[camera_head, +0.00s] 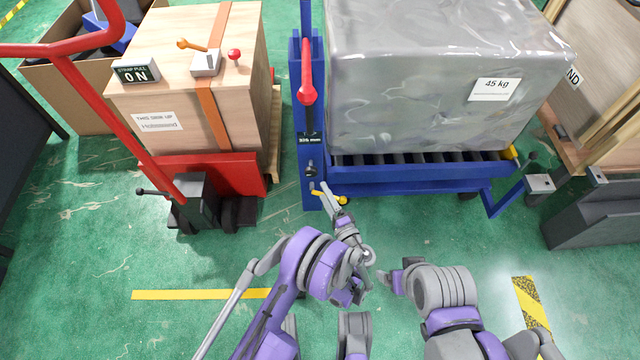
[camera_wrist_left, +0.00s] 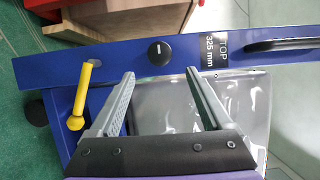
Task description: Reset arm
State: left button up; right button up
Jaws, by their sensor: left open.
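My left gripper (camera_head: 332,196) is at the foot of the blue lift's post (camera_head: 299,130), close to a small yellow-handled lever (camera_head: 343,200). In the left wrist view the gripper (camera_wrist_left: 160,95) is open, with nothing between its fingers. There the yellow lever (camera_wrist_left: 80,92) stands left of the fingers, apart from them, and a black knob (camera_wrist_left: 159,51) sits on the blue post ahead. Whether the gripper touches the lift is unclear. My right arm is folded low in the head view; its end (camera_head: 388,281) points left, and its jaw state cannot be made out.
A grey wrapped load (camera_head: 430,70) marked 45 kg rests on the blue roller lift (camera_head: 420,183). A red pallet truck (camera_head: 215,175) carrying a wooden crate (camera_head: 190,75) stands left. A dark grey unit (camera_head: 595,215) stands right. Green floor is open in front.

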pick_arm(q)
jog(key=shift+s+d, duration=0.2)
jog(key=shift+s, duration=0.15)
dwell(0.3)
